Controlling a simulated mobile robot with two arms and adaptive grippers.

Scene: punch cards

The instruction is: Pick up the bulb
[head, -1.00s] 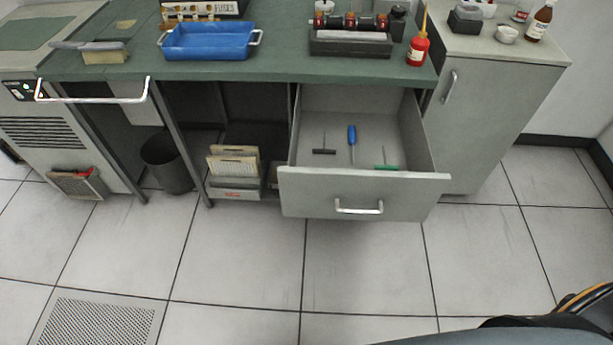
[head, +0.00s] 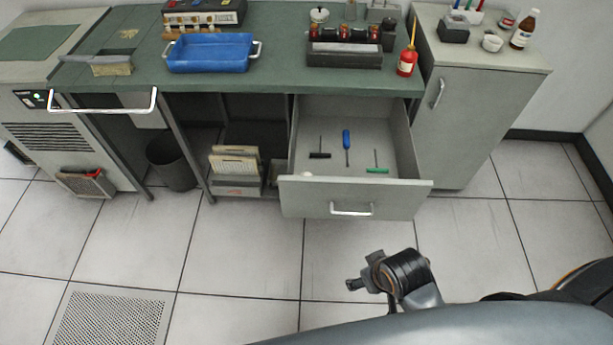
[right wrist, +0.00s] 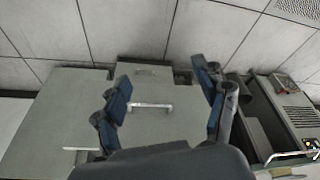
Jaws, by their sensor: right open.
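A small pale rounded thing (head: 307,174) shows just behind the front panel in the near left corner of the open drawer (head: 330,195). It may be the bulb, but it is mostly hidden and too small to be sure. My right gripper (head: 364,273) is low in the head view, over the floor in front of the drawer and apart from it. In the right wrist view my right gripper (right wrist: 163,78) is open, with nothing between its blue-padded fingers. My left gripper is not in view.
The drawer also holds a black-handled tool (head: 320,155), a blue screwdriver (head: 346,140) and a green-handled tool (head: 377,170). The green bench (head: 280,80) above bears a blue tray (head: 210,66) and a red bottle (head: 406,62). The floor in front is clear.

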